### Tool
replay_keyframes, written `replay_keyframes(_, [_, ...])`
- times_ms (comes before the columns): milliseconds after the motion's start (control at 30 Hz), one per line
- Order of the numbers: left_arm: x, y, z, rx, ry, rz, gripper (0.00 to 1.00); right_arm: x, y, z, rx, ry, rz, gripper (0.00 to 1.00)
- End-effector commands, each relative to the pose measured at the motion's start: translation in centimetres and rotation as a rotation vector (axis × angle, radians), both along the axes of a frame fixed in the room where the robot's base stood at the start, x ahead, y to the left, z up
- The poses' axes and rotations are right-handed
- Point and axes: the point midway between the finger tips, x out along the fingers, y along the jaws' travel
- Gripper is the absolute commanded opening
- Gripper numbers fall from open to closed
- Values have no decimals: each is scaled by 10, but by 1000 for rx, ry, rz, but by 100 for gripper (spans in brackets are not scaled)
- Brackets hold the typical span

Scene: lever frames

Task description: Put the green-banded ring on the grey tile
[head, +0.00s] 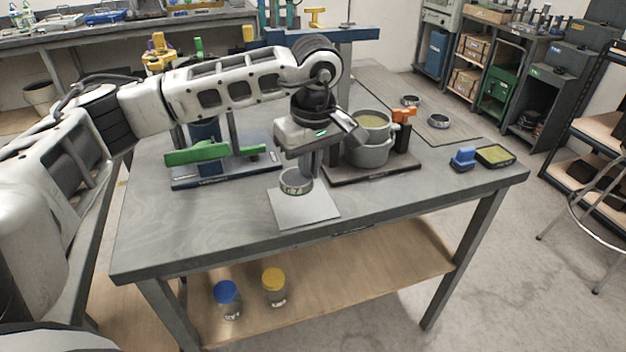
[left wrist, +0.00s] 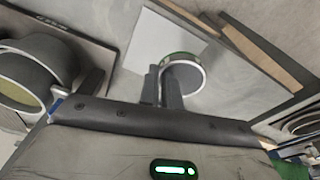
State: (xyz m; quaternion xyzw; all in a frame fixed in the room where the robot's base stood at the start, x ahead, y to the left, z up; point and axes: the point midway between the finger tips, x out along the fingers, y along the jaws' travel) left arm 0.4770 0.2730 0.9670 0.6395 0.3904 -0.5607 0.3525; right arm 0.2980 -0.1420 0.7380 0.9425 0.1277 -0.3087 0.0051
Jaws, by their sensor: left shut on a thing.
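The green-banded ring (head: 296,187) is a short metallic ring with a green band. My left gripper (head: 303,168) points down and is shut on the ring's wall. The ring appears over the back part of the pale grey tile (head: 312,212); I cannot tell if it touches. In the left wrist view, the fingers (left wrist: 163,86) grip one side of the ring (left wrist: 181,56), with the tile (left wrist: 160,40) behind it. My right gripper is not in view.
A green-lever frame (head: 212,155) stands left of the tile. A frame with a grey pot (head: 368,154) and orange clamp (head: 403,116) stands close behind right. The table front is clear.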

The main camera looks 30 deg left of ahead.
Motion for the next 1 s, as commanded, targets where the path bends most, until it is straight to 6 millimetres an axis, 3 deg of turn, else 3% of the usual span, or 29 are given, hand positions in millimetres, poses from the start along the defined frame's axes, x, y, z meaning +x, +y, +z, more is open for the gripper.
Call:
replay_keyframes(200, [22, 7, -26, -1, -1, 1, 0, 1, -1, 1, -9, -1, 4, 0])
replay_keyframes(567, [28, 10, -63, -1, -1, 1, 0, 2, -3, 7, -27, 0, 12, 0])
replay_keyframes(967, [29, 10, -71, -2, -1, 1, 0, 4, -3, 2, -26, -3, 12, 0])
replay_keyframes(1000, [29, 10, -70, -2, -1, 1, 13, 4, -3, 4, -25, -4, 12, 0])
